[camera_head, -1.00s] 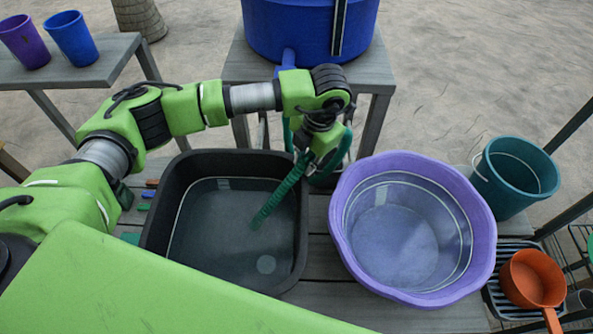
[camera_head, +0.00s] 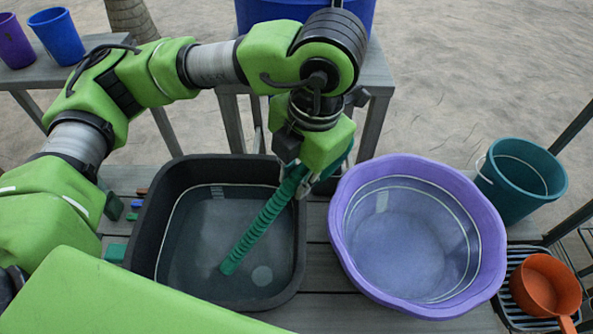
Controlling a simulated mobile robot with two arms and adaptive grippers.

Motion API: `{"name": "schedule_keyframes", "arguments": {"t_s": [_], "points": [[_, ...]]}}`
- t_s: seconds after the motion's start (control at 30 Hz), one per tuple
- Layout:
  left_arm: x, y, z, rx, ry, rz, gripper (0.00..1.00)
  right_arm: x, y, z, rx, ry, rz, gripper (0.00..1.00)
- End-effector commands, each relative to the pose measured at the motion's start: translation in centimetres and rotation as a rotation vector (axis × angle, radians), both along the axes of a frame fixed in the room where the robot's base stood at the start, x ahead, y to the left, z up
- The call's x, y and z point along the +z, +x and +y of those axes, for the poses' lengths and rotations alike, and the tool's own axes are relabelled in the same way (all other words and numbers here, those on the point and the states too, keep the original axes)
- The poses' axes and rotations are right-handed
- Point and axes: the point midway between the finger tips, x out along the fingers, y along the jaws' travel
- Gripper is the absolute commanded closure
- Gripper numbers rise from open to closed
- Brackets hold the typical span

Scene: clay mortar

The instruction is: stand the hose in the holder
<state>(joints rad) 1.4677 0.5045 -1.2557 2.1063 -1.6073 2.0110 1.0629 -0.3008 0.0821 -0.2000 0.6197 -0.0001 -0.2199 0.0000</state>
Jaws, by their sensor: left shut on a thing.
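A green ribbed hose (camera_head: 262,230) hangs from my left gripper (camera_head: 304,172), slanting down to the left over the black basin (camera_head: 151,220). The gripper is shut on the hose near the basin's back right rim. The hose's lower end is over the basin's inside; I cannot tell whether it touches the water. More of the hose shows behind the gripper, mostly hidden by my arm. I cannot make out the holder for certain; a dark shape behind the gripper is mostly covered. My right gripper is not in view.
A purple tub (camera_head: 346,250) stands right of the basin. A teal bucket (camera_head: 520,180), a rack (camera_head: 507,283) and an orange pot (camera_head: 546,285) are farther right. A blue tank (camera_head: 262,10) stands behind. Two cups, purple (camera_head: 14,42) and blue (camera_head: 57,36), sit back left.

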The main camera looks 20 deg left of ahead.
Motion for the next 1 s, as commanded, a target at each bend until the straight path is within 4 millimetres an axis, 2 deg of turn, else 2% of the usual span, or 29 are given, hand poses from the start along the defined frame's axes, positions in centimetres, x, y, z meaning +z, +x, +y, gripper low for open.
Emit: {"name": "schedule_keyframes", "arguments": {"t_s": [0.1, 0.7, 1.0], "points": [[1.5, 0.5, -0.7, 0.001, 0.000, -0.002, 0.99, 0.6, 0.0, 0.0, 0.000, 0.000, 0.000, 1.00], [6.7, 4.1, -3.8, 0.001, 0.000, -0.002, 0.99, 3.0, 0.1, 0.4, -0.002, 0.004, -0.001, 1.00], [7.2, 4.6, -4.2, 0.000, 0.000, 0.000, 0.99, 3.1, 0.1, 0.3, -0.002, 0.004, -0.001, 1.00]]}}
